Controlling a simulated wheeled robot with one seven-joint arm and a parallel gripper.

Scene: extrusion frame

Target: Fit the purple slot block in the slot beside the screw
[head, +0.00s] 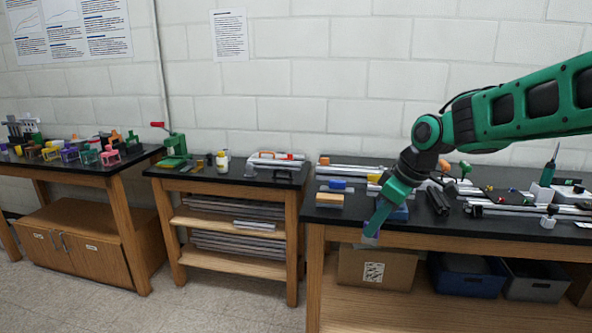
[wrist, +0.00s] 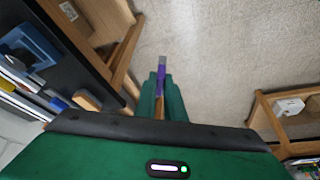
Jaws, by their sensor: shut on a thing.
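My gripper (wrist: 160,82) is shut on the purple slot block (wrist: 161,76), which shows as a narrow purple strip between the green fingertips with a grey end sticking out past them. In the head view my gripper (head: 373,228) points down in front of the right bench's front edge, beside the cardboard box below. The block is too small there to make out clearly. Aluminium extrusion rails (head: 530,210) lie on the right bench. I cannot pick out the slot or the screw beside it in either view.
The right bench (head: 345,218) also holds a wood-coloured block (head: 330,200) and a blue holder (wrist: 30,45) close to my gripper. A cardboard box (head: 375,268) and dark bins (head: 467,275) stand beneath. The middle bench (head: 225,178) stands left, across a gap of open floor.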

